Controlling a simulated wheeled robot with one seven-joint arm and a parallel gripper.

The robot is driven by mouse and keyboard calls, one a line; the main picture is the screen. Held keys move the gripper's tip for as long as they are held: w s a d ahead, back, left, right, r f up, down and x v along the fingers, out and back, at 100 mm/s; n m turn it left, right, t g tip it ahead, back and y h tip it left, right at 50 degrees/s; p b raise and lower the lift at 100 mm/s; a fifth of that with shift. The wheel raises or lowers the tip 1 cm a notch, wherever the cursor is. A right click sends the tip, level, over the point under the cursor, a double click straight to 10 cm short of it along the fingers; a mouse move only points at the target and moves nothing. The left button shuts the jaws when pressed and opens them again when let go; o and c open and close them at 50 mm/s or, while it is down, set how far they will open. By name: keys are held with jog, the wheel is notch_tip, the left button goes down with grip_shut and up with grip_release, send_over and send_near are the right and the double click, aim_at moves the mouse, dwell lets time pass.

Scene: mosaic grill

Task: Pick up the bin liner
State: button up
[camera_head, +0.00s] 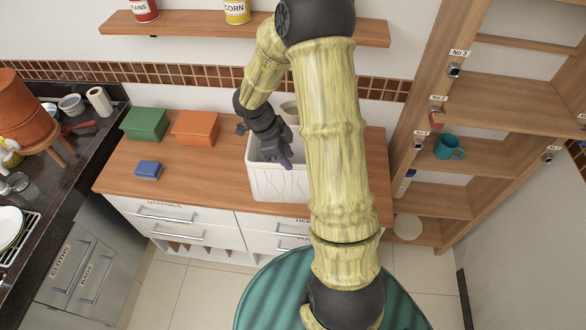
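I cannot pick out a bin liner with certainty. A white, pattern-sided open container (278,187) stands on the wooden counter, and its inside looks grey. My gripper (280,154) is over this container's opening, pointing down. A small dark purple piece (286,159) shows at the gripper's end; I cannot tell whether it is a held thing or part of a finger. The fingers are small and partly hidden, so their opening is unclear. My arm covers the container's right side.
A green box (145,124), an orange box (196,127) and a small blue box (148,170) stand on the counter's left. Open shelves with a teal mug (449,147) rise at the right. A wall shelf (185,25) holds cans. A drawer labelled BAGS (97,272) is at lower left.

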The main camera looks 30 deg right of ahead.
jog(key=x, duration=0.1)
jog(key=p+x, duration=0.1)
jog(key=x, duration=0.3)
jog(key=shift+w+a+f, duration=0.1)
jog(key=shift+a+f, duration=0.15)
dwell(0.3)
grip_shut()
